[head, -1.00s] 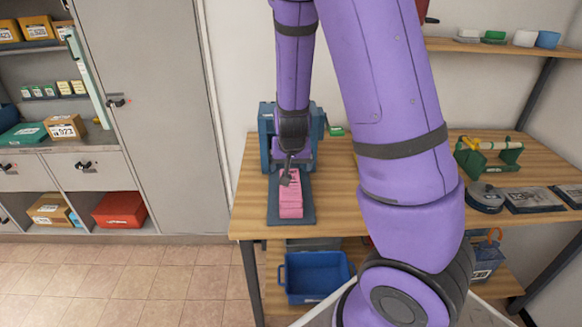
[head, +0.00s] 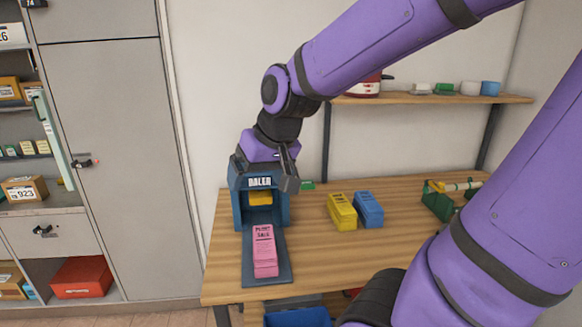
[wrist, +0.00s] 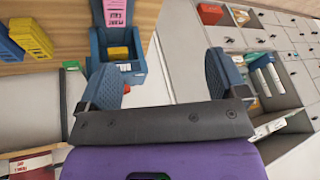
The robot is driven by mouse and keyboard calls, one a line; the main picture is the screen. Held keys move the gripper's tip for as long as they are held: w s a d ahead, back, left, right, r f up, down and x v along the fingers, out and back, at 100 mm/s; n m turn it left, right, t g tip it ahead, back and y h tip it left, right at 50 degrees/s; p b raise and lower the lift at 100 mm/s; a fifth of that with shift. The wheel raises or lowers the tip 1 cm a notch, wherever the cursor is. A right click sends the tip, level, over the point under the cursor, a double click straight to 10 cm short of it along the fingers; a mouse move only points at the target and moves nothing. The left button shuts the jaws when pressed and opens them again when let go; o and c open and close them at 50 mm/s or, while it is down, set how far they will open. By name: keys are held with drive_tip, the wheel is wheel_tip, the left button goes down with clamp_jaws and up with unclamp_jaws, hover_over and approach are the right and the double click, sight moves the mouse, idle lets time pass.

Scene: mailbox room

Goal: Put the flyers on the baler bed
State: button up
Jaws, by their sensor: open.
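The pink stack of flyers (head: 264,252) lies on the baler bed (head: 281,272), the dark flat plate in front of the blue baler (head: 238,205). The flyers also show at the top of the wrist view (wrist: 116,12). My gripper (head: 290,168) is above and beside the top of the baler, apart from the flyers. In the wrist view its two blue-grey fingers (wrist: 165,80) are spread wide with nothing between them. The baler's yellow part (head: 260,198) shows inside its opening.
Yellow (head: 342,212) and blue (head: 369,209) stacks stand on the wooden table (head: 330,262) right of the baler. A green stand (head: 440,203) is farther right. A wall shelf (head: 430,99) is above. A tall grey cabinet (head: 120,150) stands left.

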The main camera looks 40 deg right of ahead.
drive_tip(key=s+r+n, duration=0.1)
drive_tip(key=s+r, duration=0.1)
drive_tip(key=s, duration=0.3)
drive_tip(key=s+a+r+n+h, duration=0.1)
drive_tip(key=s+r, duration=0.2)
drive_tip(key=s, duration=0.2)
drive_tip(key=shift+s+a+r, duration=0.2)
drive_tip(key=shift+s+r, duration=0.1)
drive_tip(key=shift+r, duration=0.05)
